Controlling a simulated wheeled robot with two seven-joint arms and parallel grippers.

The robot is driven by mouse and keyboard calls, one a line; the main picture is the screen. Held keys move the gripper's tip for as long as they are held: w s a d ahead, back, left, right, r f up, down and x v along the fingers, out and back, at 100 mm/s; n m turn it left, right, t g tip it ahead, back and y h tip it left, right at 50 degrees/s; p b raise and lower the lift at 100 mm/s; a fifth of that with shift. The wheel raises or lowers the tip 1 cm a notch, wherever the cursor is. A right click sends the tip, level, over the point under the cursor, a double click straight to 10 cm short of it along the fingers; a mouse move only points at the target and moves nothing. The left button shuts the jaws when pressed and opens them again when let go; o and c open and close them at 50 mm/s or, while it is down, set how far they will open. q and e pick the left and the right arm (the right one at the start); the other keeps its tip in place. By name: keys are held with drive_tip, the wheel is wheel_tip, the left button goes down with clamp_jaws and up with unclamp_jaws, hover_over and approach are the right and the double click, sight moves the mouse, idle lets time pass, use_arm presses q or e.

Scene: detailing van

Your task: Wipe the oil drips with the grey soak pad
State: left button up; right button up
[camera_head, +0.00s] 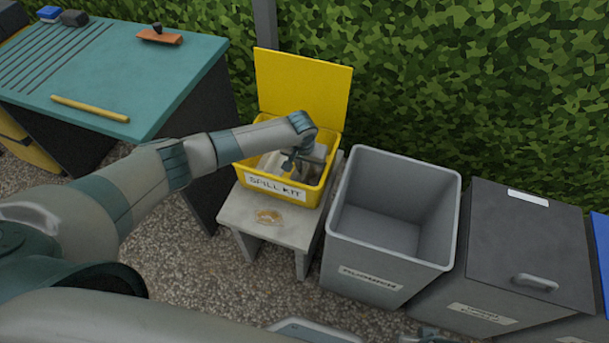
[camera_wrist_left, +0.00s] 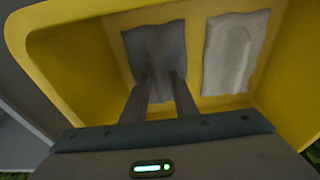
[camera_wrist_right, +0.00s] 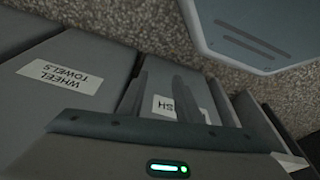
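The grey soak pad (camera_wrist_left: 155,45) lies in the yellow spill kit box (camera_head: 242,158), beside a white pad (camera_wrist_left: 235,50). My left gripper (camera_head: 287,164) reaches down into the box. In the left wrist view its fingers (camera_wrist_left: 161,80) are over the grey pad, with pad surface showing between them; whether they pinch it is unclear.
The box's yellow lid (camera_head: 303,90) stands open behind. An open grey bin (camera_head: 375,262) is close right of the stand, then a closed dark bin (camera_head: 525,240). A teal-topped table (camera_head: 130,70) stands left. A hedge (camera_head: 450,70) is behind.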

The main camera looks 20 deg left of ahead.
use_arm(q)
clamp_jaws()
drive_tip(key=shift+r, duration=0.1)
